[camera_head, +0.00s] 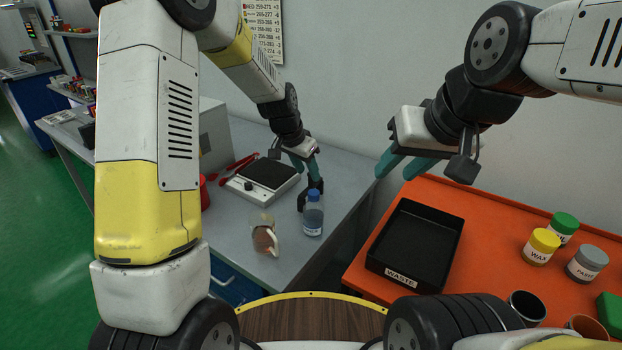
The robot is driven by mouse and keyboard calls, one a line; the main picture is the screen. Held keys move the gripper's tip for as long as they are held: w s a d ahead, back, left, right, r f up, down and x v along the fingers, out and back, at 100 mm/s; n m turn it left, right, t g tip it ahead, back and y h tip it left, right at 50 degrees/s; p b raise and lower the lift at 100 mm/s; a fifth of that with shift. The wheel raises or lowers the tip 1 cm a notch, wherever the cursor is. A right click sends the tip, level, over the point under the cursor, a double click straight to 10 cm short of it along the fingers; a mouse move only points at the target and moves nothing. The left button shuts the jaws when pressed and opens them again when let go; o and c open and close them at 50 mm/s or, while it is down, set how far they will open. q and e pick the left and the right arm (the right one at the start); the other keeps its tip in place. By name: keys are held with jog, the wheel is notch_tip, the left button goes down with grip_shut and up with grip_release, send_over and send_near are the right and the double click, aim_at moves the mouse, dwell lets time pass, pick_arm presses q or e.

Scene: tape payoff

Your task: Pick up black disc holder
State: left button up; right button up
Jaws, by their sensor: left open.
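A small black upright piece (315,187), which looks like the black disc holder, stands on the grey bench behind a blue-capped bottle (313,215). The bottle hides part of it. My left gripper (306,170) is open, with its teal fingers pointing down just above and at the black piece. I cannot tell whether they touch it. My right gripper (395,173) is open and empty, its teal fingers apart above the gap between the bench and the orange table.
A hotplate (243,188) and a small glass container (264,240) stand on the grey bench. The orange table (480,215) carries a black WASTE tray (402,271), a yellow-lidded WAX jar (541,247), other jars and cups. A round wooden top (312,320) lies in front.

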pick_arm(q)
jog(key=x, duration=0.4)
jog(key=shift+s+d, duration=0.1)
jog(key=shift+d, duration=0.05)
grip_shut()
